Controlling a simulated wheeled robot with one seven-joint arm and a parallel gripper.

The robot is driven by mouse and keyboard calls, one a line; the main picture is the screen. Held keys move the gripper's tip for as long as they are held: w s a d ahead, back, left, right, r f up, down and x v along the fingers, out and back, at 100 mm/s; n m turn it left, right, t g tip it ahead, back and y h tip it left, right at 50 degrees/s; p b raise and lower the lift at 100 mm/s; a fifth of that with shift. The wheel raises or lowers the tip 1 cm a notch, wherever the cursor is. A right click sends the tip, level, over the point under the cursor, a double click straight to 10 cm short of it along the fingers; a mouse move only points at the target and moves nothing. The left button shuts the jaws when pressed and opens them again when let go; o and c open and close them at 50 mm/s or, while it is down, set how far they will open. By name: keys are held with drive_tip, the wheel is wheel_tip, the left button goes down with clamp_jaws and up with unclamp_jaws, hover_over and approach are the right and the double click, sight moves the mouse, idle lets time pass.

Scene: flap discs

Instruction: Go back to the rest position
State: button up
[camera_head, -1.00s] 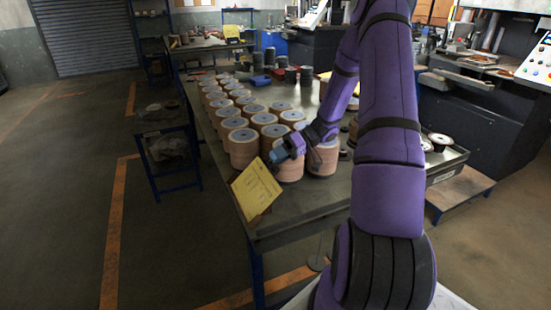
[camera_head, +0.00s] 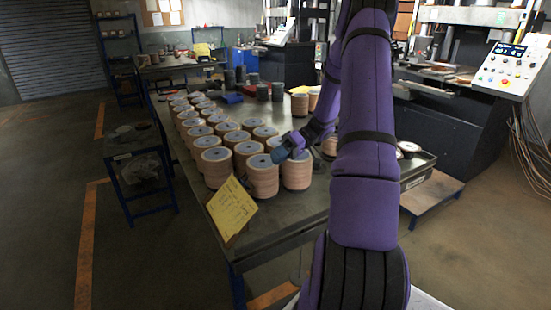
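My purple arm reaches from the bottom right over the metal worktable (camera_head: 290,228). My gripper (camera_head: 280,153) is at the end of the bent wrist, among the front stacks of brown flap discs. It looks just above the rim of a front stack (camera_head: 296,172), with another stack (camera_head: 262,178) to its left. Whether it touches either one cannot be told. The fingers are small and dark, so their opening is unclear, and no held object shows. My forearm hides part of the table's right side.
Several rows of disc stacks (camera_head: 215,165) fill the table's left half. A yellow sheet (camera_head: 232,208) leans at its front left edge. A small side table (camera_head: 135,150) stands left, and a machine with a control panel (camera_head: 510,68) right. The left floor is mostly clear.

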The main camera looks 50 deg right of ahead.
idle(0.3)
drive_tip(key=s+a+r+g+h, duration=0.2)
drive_tip(key=s+a+r+h, duration=0.15)
drive_tip(key=a+r, duration=0.55)
drive_tip(key=s+a+r+g+h, duration=0.2)
drive_tip(key=a+r+h, duration=0.2)
drive_tip(key=a+r, duration=0.5)
drive_tip(key=s+a+r+m+t+h, duration=0.1)
drive_tip(key=s+a+r+t+h, duration=0.1)
drive_tip(key=s+a, duration=0.3)
drive_tip(key=s+a+r+m+t+h, duration=0.1)
drive_tip(key=s+a+r+t+h, duration=0.2)
drive_tip(key=s, duration=0.8)
drive_tip(key=shift+a+r+m, duration=0.3)
drive_tip(key=shift+a+r, duration=0.45)
drive_tip(key=shift+a, duration=0.25)
